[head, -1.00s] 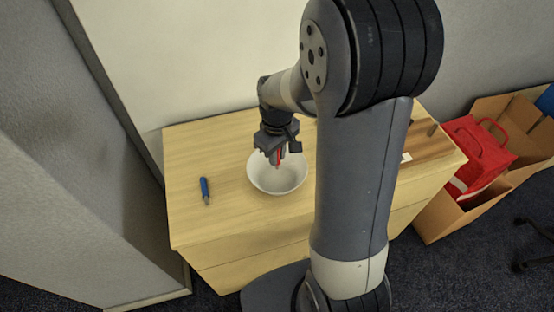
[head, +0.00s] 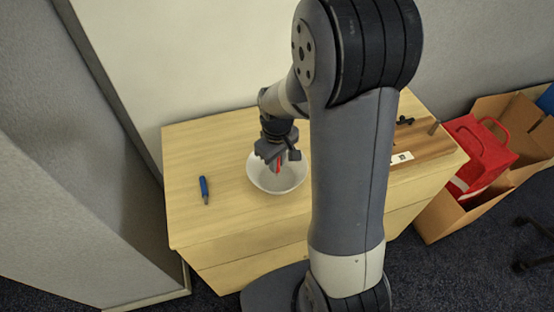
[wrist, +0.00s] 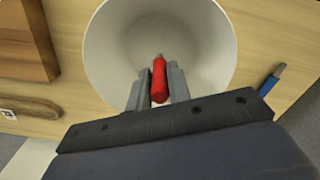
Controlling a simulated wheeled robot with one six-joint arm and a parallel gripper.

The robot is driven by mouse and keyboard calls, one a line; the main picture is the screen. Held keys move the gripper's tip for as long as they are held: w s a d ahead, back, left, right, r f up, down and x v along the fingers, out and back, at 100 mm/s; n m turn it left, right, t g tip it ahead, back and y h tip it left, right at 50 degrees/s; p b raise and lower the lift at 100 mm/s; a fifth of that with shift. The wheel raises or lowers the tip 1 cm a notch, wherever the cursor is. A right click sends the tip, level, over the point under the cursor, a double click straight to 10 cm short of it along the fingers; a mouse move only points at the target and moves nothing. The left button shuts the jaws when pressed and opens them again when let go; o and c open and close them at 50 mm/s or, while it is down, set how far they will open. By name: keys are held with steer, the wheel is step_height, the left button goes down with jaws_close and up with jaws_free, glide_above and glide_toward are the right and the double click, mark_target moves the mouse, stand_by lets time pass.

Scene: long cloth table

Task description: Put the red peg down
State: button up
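The red peg (wrist: 159,80) is between the two fingers of my gripper (wrist: 159,88), which look closed on its sides. The white bowl (wrist: 105,50) lies directly under the peg in the wrist view. In the head view my gripper (head: 277,168) points down over the bowl (head: 292,184), with the red peg (head: 278,166) partly hidden by the fingers. The peg's lower end is at or inside the bowl's opening; I cannot tell whether it touches the bottom.
A blue pen-like peg (head: 204,190) lies on the wooden table (head: 225,220), left of the bowl. A darker wooden board (head: 425,147) is at the right, partly behind my arm. A red bag (head: 480,150) sits in a cardboard box beyond the table. The table's left part is mostly clear.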

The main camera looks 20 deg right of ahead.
steer(key=o, duration=0.4)
steer(key=shift+r, duration=0.15)
step_height(320, 180, up, 13)
steer(key=shift+p, duration=0.65)
